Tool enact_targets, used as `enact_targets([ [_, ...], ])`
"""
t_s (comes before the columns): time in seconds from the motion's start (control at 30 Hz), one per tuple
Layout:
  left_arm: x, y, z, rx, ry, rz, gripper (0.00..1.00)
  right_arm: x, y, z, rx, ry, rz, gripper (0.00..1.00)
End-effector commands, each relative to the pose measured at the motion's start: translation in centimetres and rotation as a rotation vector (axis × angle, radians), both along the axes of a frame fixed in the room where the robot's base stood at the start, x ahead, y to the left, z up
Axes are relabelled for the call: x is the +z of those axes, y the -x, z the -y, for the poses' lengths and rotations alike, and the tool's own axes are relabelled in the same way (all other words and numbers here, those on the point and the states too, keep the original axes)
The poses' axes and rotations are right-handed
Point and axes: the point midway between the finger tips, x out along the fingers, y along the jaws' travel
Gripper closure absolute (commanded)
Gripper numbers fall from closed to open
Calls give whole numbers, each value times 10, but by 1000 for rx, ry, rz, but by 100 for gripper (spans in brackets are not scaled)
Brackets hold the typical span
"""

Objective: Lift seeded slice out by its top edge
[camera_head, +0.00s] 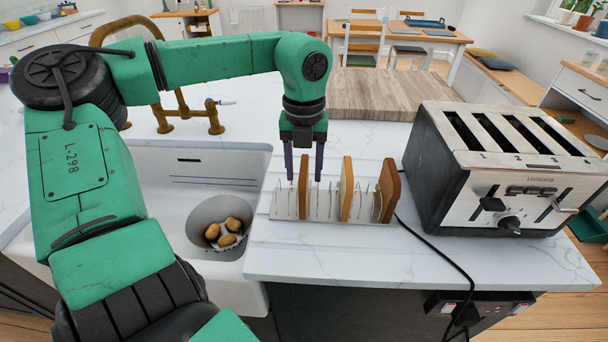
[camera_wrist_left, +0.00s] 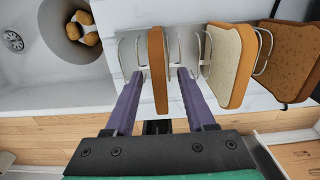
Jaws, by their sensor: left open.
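A wire slice rack (camera_head: 284,212) stands on the white counter and holds three upright slices. The left slice (camera_head: 304,200) shows its narrow brown edge; it also shows in the left wrist view (camera_wrist_left: 157,62). The middle slice (camera_head: 346,188) has a pale, finely specked face in the wrist view (camera_wrist_left: 226,62). The right slice (camera_head: 388,190) is darker brown with dark specks (camera_wrist_left: 290,62). Which one is the seeded slice is hard to tell. My left gripper (camera_head: 304,178) is open, pointing down, one finger on each side of the left slice. My right gripper is out of view.
A large toaster (camera_head: 500,165) stands close to the right of the rack, its black cord running along the counter. A wooden board (camera_head: 370,95) lies behind. The sink (camera_head: 165,210) at left holds a grey bowl (camera_head: 205,212) of potatoes beside a brass tap (camera_head: 205,115).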

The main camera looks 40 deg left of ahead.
Motion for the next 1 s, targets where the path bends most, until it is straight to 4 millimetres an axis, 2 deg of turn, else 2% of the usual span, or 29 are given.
enact_targets([
  [0.1, -13, 0, 0, 2, 0, 0, 45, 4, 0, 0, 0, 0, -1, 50],
  [0.27, -15, 0, 0, 3, -1, 3, 45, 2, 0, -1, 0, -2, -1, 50],
  [0.3, -14, 0, 0, 3, -2, 2, 49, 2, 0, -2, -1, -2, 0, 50],
  [0.43, -14, 0, 0, 3, -1, 2, 99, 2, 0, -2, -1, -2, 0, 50],
  [0.77, -13, 0, 0, 2, -2, 2, 100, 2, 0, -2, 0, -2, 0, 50],
  [0.87, -2, -1, -1, 2, -5, 6, 100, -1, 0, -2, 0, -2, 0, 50],
  [1.0, 32, -1, -1, 3, -5, 9, 100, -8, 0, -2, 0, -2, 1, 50],
])
